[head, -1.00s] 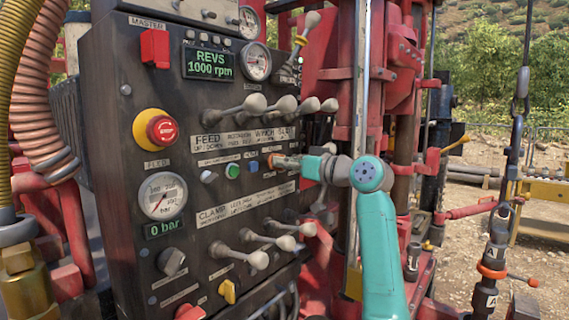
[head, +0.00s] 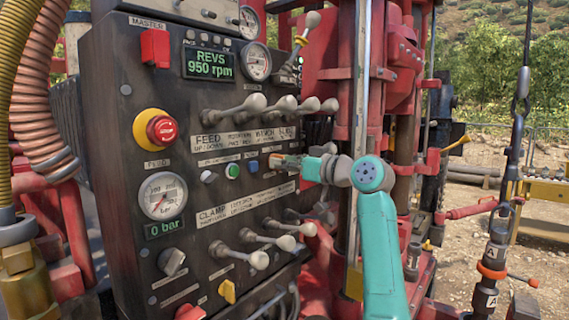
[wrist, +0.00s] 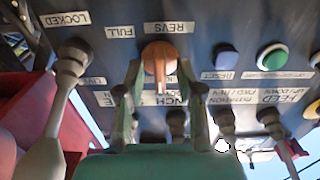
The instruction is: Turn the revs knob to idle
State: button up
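The revs knob (wrist: 160,58) is round and orange with a raised pointer bar, on the dark control panel (head: 110,190). In the wrist view its bar points down the picture, and the labels REVS and FULL read upside down beside it. My gripper (wrist: 160,72) has one finger on each side of the knob, close against it. In the head view my gripper (head: 288,161) reaches the panel from the right and hides most of the knob. The green display (head: 210,64) reads REVS 950 rpm.
Grey-knobbed levers stand out above the gripper (head: 285,104) and below it (head: 270,240). White, green and blue buttons (head: 232,171) lie left of the knob. A red emergency stop (head: 160,130) is farther left. A red mast (head: 385,60) stands to the right.

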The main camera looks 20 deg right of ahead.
jog(key=v, duration=1.2)
